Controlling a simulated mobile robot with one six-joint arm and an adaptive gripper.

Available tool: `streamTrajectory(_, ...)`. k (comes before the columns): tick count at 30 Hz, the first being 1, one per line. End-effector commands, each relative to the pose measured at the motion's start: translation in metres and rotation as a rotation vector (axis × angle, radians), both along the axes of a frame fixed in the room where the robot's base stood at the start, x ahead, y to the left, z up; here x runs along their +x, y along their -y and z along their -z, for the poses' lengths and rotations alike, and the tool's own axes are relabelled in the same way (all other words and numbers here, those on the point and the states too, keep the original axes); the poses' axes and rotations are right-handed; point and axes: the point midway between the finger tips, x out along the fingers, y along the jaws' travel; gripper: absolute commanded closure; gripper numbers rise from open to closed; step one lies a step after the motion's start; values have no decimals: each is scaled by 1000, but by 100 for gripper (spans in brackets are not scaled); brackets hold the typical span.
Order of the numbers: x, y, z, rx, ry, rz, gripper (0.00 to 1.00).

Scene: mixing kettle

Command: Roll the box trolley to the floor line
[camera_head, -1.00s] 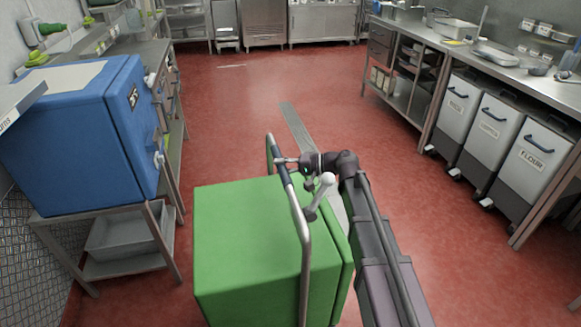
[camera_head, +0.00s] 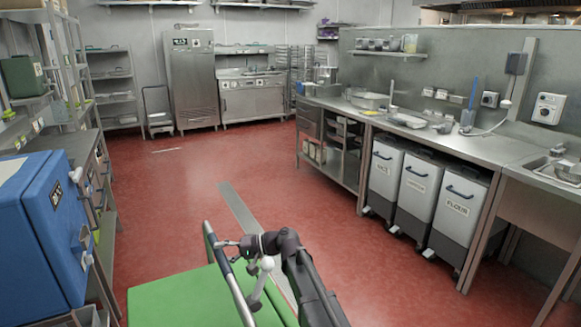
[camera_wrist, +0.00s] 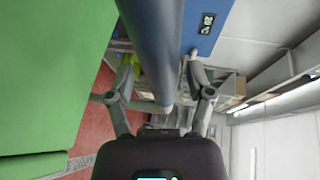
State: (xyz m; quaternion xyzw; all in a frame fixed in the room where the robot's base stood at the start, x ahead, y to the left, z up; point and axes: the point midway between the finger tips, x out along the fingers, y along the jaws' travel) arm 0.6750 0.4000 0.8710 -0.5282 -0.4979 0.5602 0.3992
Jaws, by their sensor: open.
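The box trolley is a green box (camera_head: 180,300) with a grey tubular handle (camera_head: 238,297), at the bottom of the head view and partly cut off. Its green side (camera_wrist: 45,75) fills the left of the wrist view. My gripper (camera_head: 226,243) is at the upper part of the handle. In the wrist view my gripper (camera_wrist: 164,62) is open, with one finger on either side of a thick grey bar. I cannot tell whether they touch it. A long grey strip (camera_head: 247,220) lies on the red floor beyond the trolley. A short white line (camera_head: 167,150) lies farther off.
A blue cabinet (camera_head: 45,235) on a steel bench stands close on the left. Flour and other ingredient bins (camera_head: 455,215) stand under the right counter (camera_head: 460,145). A steel fridge (camera_head: 192,85) is at the back. The red floor between is clear.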

Motion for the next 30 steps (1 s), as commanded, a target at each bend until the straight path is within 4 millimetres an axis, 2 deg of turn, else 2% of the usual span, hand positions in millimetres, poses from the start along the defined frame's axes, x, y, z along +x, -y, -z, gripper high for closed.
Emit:
streamTrajectory(3, 17, 8, -8, -25, -27, 21, 32)
streamTrajectory(8, 6, 33, 14, -113, -4, 33, 32)
streamTrajectory(11, -1, 55, 29, -195, 18, 44, 32)
streamTrajectory(20, -33, 151, 87, -542, 78, 79, 32)
streamTrajectory(30, -81, 276, 136, -963, 93, 117, 32)
